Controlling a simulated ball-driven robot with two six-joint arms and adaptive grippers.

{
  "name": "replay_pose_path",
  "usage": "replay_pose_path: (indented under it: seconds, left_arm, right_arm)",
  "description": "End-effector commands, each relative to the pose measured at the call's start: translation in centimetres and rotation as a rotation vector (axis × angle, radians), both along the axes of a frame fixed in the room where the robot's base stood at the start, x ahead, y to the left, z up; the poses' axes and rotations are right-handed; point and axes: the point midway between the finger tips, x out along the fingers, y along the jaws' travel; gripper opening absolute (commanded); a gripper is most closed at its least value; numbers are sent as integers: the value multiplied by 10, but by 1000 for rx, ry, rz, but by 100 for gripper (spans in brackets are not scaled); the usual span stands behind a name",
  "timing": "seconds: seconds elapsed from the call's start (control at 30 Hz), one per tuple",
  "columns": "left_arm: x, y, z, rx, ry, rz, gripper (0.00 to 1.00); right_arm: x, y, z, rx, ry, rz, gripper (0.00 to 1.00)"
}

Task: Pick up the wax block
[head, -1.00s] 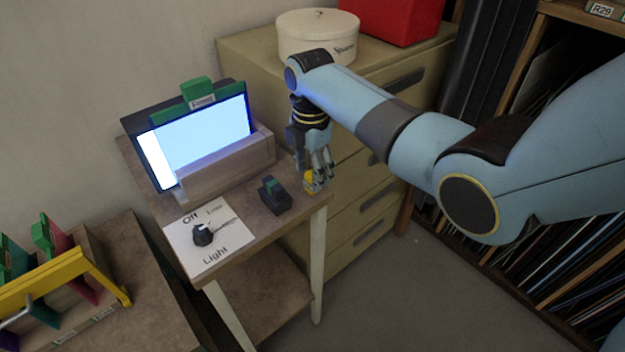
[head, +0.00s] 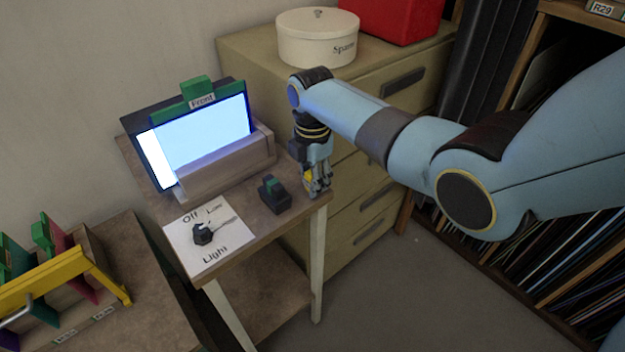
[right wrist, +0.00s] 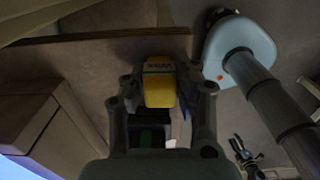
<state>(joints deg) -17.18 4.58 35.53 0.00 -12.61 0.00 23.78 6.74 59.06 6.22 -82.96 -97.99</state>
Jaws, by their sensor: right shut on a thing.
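In the head view my right gripper (head: 317,186) points down at the right front corner of the small table (head: 262,232). Only a little yellow of the block (head: 305,177) shows there, the rest hidden by the fingers. I cannot tell whether the block touches the tabletop.
A black piece with a green top (head: 274,195) stands left of the gripper. Nearby are a light switch card (head: 213,246) and a lit panel in a wooden holder (head: 225,170). A drawer cabinet (head: 360,185) stands close behind the gripper.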

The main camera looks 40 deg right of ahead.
Motion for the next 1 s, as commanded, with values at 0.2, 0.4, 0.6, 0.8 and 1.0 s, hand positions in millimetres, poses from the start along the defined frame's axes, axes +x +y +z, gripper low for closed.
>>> replay_pose_path:
  seconds: [0.2, 0.4, 0.6, 0.8, 1.0]
  left_arm:
    - [0, 0, 0, 0, 0, 0, 40]
    - [0, 0, 1, 0, 0, 0, 40]
    - [0, 0, 6, 0, 0, 0, 40]
    - [0, 0, 7, 1, 0, 0, 40]
    - [0, 0, 6, 0, 0, 0, 40]
  right_arm:
    - [0, 0, 2, 0, -1, 0, 0]
    - [1, -1, 23, -1, -3, 0, 0]
    - [-27, -5, 57, -2, 0, 1, 0]
    - [-70, -11, 82, -4, -1, 1, 0]
    - [-101, -16, 101, -3, 0, 1, 0]
